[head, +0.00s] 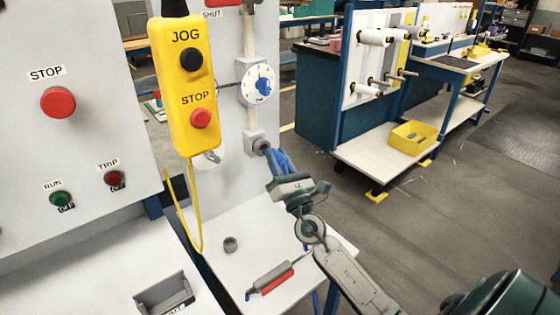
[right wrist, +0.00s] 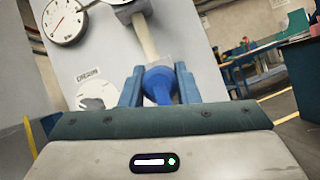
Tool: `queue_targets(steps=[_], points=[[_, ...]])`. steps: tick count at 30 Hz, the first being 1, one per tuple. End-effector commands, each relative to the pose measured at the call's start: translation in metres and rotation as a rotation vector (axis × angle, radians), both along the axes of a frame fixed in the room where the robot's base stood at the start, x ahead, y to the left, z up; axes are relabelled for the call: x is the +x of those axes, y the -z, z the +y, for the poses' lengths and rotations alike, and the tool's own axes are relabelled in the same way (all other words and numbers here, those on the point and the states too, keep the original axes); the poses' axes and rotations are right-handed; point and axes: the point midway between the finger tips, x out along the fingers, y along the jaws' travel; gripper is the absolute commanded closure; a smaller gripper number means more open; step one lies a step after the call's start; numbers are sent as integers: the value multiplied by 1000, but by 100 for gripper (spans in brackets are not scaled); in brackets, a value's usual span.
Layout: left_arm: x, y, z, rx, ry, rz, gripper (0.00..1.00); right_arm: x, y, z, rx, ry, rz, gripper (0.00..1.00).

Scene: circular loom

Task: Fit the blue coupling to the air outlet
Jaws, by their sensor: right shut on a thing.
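The air outlet (head: 254,141) is a small grey block with a dark nozzle at the lower end of a pipe on the white panel. My right gripper (head: 275,157) is at the outlet, its blue fingers pointing at the panel. In the right wrist view, it is shut on the blue coupling (right wrist: 161,86), which lies between the two fingers. The coupling is in line with the outlet block (right wrist: 150,64) and looks close against it. I cannot tell whether it touches or is seated, as the fingers and coupling hide the joint. My left gripper is not in view.
A gauge with a blue knob (head: 263,86) sits above the outlet. A yellow pendant (head: 186,85) hangs at the left with its cord. A red-and-grey tool (head: 271,278) and a grey ring (head: 231,244) lie on the white shelf (head: 215,268). Open floor lies at the right.

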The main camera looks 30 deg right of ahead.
Motion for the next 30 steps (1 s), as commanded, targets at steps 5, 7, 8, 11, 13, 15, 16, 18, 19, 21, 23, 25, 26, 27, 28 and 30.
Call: queue_targets(steps=[5, 7, 8, 11, 13, 15, 16, 18, 19, 21, 23, 25, 26, 27, 28, 30], points=[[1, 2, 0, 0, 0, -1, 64, 6, 0, 0, 1, 0, -2, 100], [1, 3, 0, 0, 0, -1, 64, 8, 0, 1, 1, 0, -2, 100], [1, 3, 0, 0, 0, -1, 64, 8, 0, 1, 1, 0, -1, 100], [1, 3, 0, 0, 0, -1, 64, 10, -1, 1, 1, 0, -1, 100], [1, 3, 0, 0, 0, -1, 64, 10, -1, 1, 0, -1, -1, 100], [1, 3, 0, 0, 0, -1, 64, 10, -1, 1, 0, -1, -1, 100], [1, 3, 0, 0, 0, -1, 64, 10, -1, 1, 0, -1, -1, 100], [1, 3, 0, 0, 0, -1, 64, 10, -1, 1, 0, -1, -1, 100], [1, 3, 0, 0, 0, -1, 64, 10, -1, 1, 0, -1, -1, 100], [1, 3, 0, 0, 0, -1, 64, 10, -1, 1, 0, -1, -1, 100], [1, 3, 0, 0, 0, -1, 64, 10, -1, 1, 0, -1, -1, 100], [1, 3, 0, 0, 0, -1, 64, 11, 0, 1, 0, -1, -1, 100], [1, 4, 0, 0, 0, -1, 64, 11, 0, 1, 0, -1, -1, 100], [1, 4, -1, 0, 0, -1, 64, 12, 0, 1, 0, -1, -1, 100], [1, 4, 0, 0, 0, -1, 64, 13, 0, 1, 0, -1, -1, 100], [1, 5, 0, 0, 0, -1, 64, 15, 0, 1, 0, -1, -1, 100]])
